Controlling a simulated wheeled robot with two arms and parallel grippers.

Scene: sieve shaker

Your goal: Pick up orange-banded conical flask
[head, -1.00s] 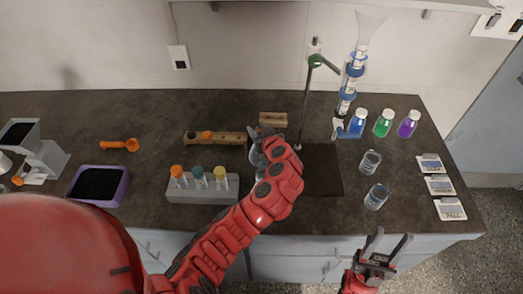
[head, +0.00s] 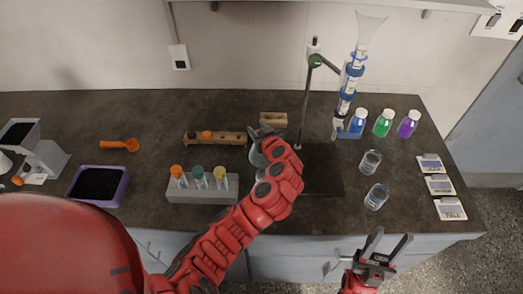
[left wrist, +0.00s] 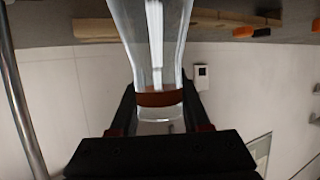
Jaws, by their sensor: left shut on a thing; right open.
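The orange-banded conical flask (left wrist: 158,98) shows close up in the left wrist view. It is clear glass with a brownish-orange band around its narrow part. My left gripper (left wrist: 158,112) is shut on it at the band, one finger on each side. In the head view my left gripper (head: 258,140) is over the middle of the bench, left of the stand rod, and my own wrist hides most of the flask there. My right gripper (head: 382,248) is open and empty in front of the bench's front edge.
A stand (head: 322,172) with a clamped blue-and-white column (head: 350,80) is just right of the left gripper. A grey rack (head: 202,196) with stoppered tubes stands left. Bottles (head: 383,122), two glass vessels (head: 376,196) and cards (head: 440,185) are right. A wooden block (head: 225,138) lies behind.

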